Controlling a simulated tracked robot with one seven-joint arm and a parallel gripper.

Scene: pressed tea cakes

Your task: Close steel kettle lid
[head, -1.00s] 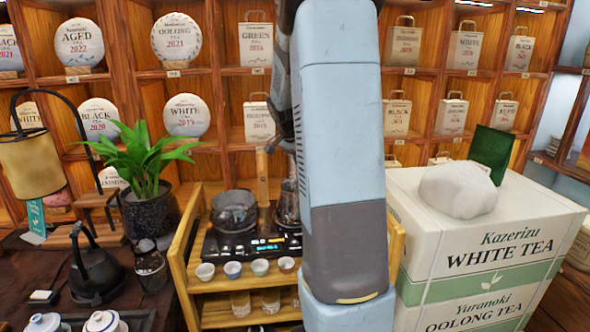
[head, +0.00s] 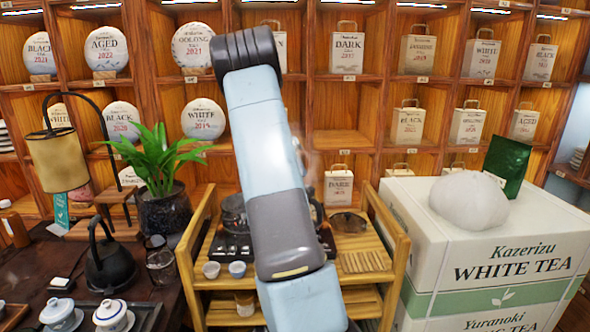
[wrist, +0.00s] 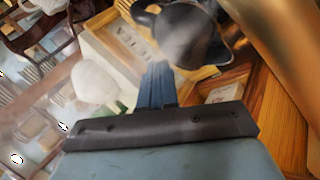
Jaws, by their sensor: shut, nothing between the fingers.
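My gripper (wrist: 160,80) shows in the wrist view, its blue fingers together with nothing between them. A dark metal vessel (wrist: 186,38), likely the steel kettle, is just beyond the fingertips at the top of that view. It is blurred by haze, and I cannot tell whether its lid is open or whether the fingers touch it. In the head view my arm crosses the wooden cart and hides my gripper. A dark, kettle-like edge (head: 317,209) shows just right of the arm, mostly hidden.
A steel pot (head: 233,211) stands on the cart (head: 392,240), left of my arm. Stacked tea boxes (head: 480,240) with a white lump (head: 468,201) stand to the right. A black kettle (head: 108,262) and lidded cups (head: 112,316) are on the left table.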

